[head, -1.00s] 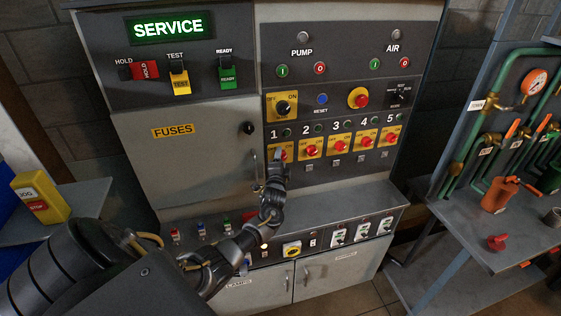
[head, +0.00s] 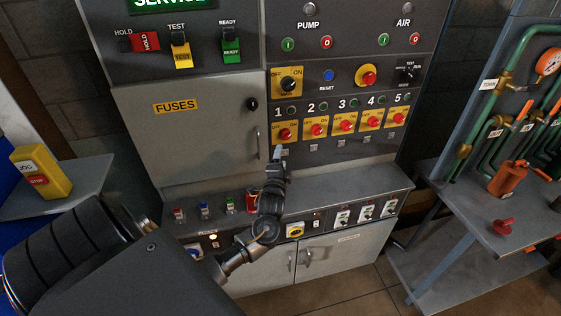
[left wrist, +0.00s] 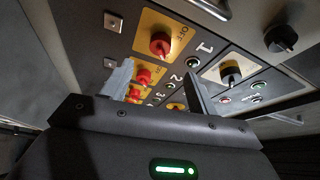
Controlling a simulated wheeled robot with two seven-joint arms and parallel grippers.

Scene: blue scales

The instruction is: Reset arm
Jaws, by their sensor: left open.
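My left arm comes in from the left in the head view. Its gripper (head: 277,158) is just below the red knob of switch 1 (head: 285,134) on the control cabinet. In the left wrist view the two jaws (left wrist: 158,85) are apart with nothing held between them. The switch 1 knob also shows in the left wrist view (left wrist: 160,43), just beyond the jaws and apart from them. The numbered row holds several red knobs on yellow OFF/ON plates, among them switch 2 (head: 317,129). My right gripper is not in view.
A fuse door (head: 185,130) is at left. A pipe bench (head: 520,235) stands at right, a yellow JOG/STOP box (head: 42,171) at far left.

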